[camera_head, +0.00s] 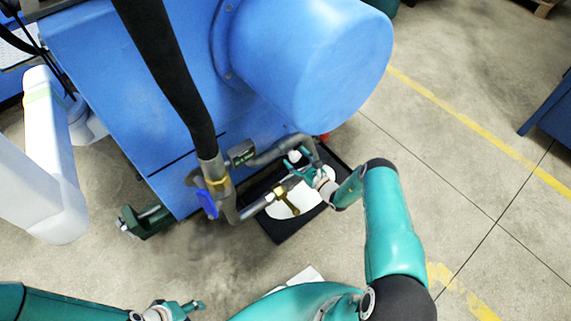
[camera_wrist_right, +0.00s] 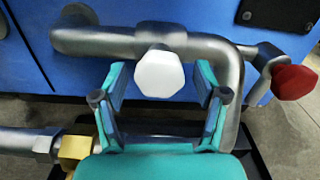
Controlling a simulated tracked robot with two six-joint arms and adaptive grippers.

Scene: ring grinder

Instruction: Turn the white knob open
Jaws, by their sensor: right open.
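The white knob (camera_wrist_right: 159,74) is on a grey metal pipe fitting on the front of the blue machine. It faces the right wrist camera, and it also shows small in the head view (camera_head: 294,156). My right gripper (camera_wrist_right: 161,84) is open, with one teal finger on each side of the knob in the picture. Gaps show between the fingers and the knob; I cannot tell how deep the fingers reach around it. In the head view the right gripper (camera_head: 302,168) is at the pipe. My left gripper (camera_head: 187,308) is at the bottom edge, partly cut off, away from the knob.
A red knob (camera_wrist_right: 294,82) is right of the white one. Grey pipe (camera_wrist_right: 215,50) bends close around the right finger. A blue-handled valve (camera_head: 207,203) and a black hose (camera_head: 175,75) are to the left. A black tray (camera_head: 287,236) lies below.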

